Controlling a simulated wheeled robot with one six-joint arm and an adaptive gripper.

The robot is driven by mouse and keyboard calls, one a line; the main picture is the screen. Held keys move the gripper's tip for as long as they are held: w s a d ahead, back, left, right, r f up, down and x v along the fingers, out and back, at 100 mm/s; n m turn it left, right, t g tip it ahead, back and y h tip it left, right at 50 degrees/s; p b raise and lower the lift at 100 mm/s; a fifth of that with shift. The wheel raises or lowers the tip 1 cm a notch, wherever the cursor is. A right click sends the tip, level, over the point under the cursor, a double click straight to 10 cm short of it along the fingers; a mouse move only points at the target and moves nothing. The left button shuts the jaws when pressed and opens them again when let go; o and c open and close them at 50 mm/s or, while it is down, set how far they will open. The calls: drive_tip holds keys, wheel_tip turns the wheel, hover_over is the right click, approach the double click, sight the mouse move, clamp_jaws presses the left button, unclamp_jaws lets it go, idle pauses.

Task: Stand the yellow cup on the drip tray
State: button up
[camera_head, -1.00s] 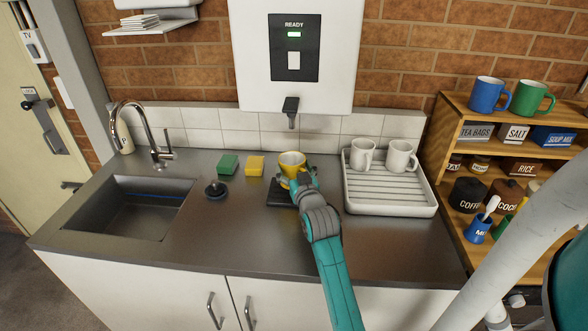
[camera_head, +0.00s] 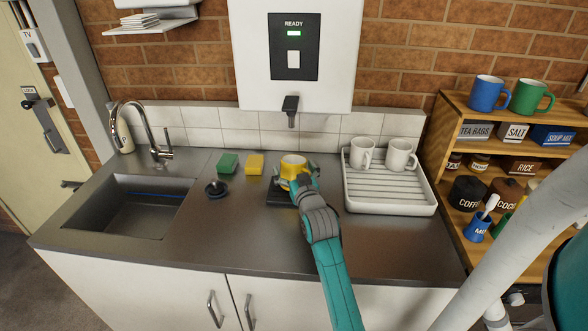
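The yellow cup (camera_head: 293,162) is at the middle of the counter, about upright, with its open rim up. My gripper (camera_head: 299,180) reaches it from the near side, with fingers at both sides of the cup, and looks shut on it. The dark drip tray (camera_head: 277,197) lies on the counter just below the cup in the picture. My gripper and the cup cover much of the tray. I cannot tell whether the cup's base touches it.
A wall dispenser (camera_head: 296,60) with a spout hangs behind. A white ribbed rack (camera_head: 390,205) with two white mugs is to the right. A yellow sponge (camera_head: 254,165), a green sponge (camera_head: 228,163) and a sink plug (camera_head: 216,189) lie left. The front counter is clear.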

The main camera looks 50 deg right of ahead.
drive_tip(key=shift+f, duration=0.75)
drive_tip(key=shift+r, duration=0.5)
drive_tip(key=v, duration=1.2)
drive_tip(key=shift+r, duration=0.5)
